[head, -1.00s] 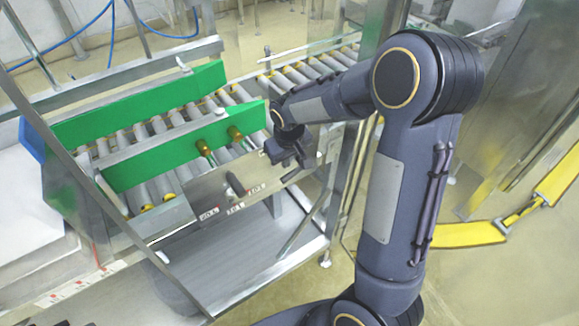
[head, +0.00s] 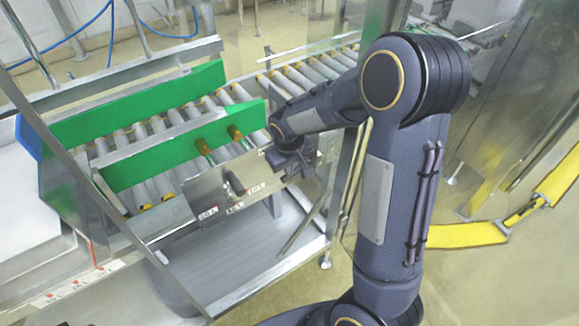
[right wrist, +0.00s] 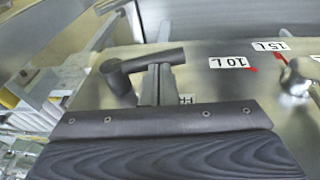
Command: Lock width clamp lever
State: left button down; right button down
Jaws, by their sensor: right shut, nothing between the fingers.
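The width clamp lever (right wrist: 145,63) is a dark handle with a round hub at its left end, seen in the right wrist view on the metal side plate (right wrist: 215,87). My right gripper (right wrist: 160,84) is shut and empty. Its fingers reach up to the handle and overlap it in the picture; I cannot tell whether they touch. In the head view my right gripper (head: 291,166) is at the right end of the metal plate, and the arm hides the lever there. My left gripper is not in view.
Green guide boards (head: 185,150) stand along the roller conveyor (head: 290,80). A dark knob (head: 235,184) sticks out of the plate left of my gripper. A 10 L label (right wrist: 228,62) and a 15 L label (right wrist: 270,46) mark the plate. A metal post (head: 350,185) stands close by my arm.

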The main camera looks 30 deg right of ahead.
aim_at(285, 179)
jog(key=shift+f, duration=0.15)
jog(key=shift+a+f+h+b, duration=0.15)
jog(key=shift+f+h+b, duration=0.25)
jog(key=shift+b, duration=0.5)
notch_tip(285, 179, down, 3)
jog(key=h+b, duration=0.2)
jog(key=b, duration=0.2)
jog(key=h+b, duration=0.2)
jog(key=b, duration=0.2)
jog(key=shift+a+f+n+t+h+b, duration=0.15)
jog(key=shift+n+t+h+b, duration=0.15)
jog(key=shift+d+f+b, duration=0.2)
jog(key=shift+f+b, duration=0.45)
jog(key=shift+b, duration=0.4)
jog(key=shift+d+f+b, duration=1)
jog(key=shift+f+b, duration=0.25)
jog(key=shift+b, duration=0.55)
jog(key=shift+w+d, duration=0.1)
jog(key=shift+d, duration=0.05)
